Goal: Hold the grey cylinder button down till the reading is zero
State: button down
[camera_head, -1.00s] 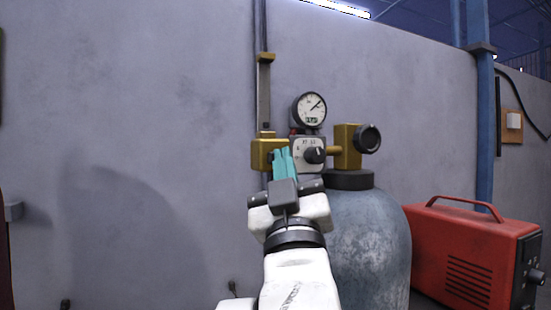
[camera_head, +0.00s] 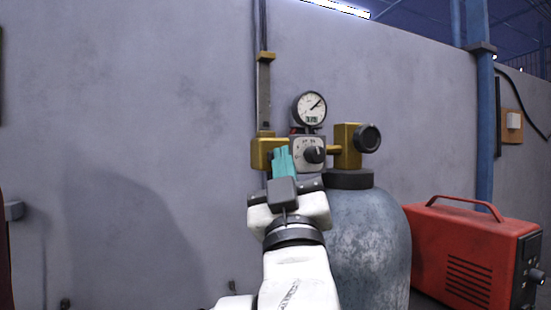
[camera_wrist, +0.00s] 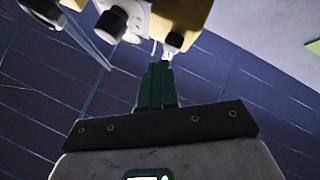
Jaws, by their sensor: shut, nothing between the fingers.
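My gripper (camera_head: 281,150) is shut and empty, its teal fingers together and pointing up in front of the brass block of the regulator. In the wrist view, the fingertips (camera_wrist: 160,66) are just below a small dark cylinder (camera_wrist: 174,42) on the underside of the yellow-brass block (camera_wrist: 180,15). I cannot tell whether they touch it, or whether it is the grey button. No button shows clearly in the head view, where the fingers cover part of the block.
A black knob (camera_head: 315,154) on a pale plate sits just right of the fingers. A brass valve (camera_head: 347,145) tops the blue-grey gas cylinder (camera_head: 370,245) beside my arm. A red machine (camera_head: 470,255) stands at right.

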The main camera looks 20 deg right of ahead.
jog(key=shift+w, duration=0.35)
jog(key=shift+w+b, duration=0.5)
dwell(1.8)
jog(key=shift+s, duration=0.95)
jog(key=shift+s+p, duration=0.75)
jog(key=shift+s, duration=1.75)
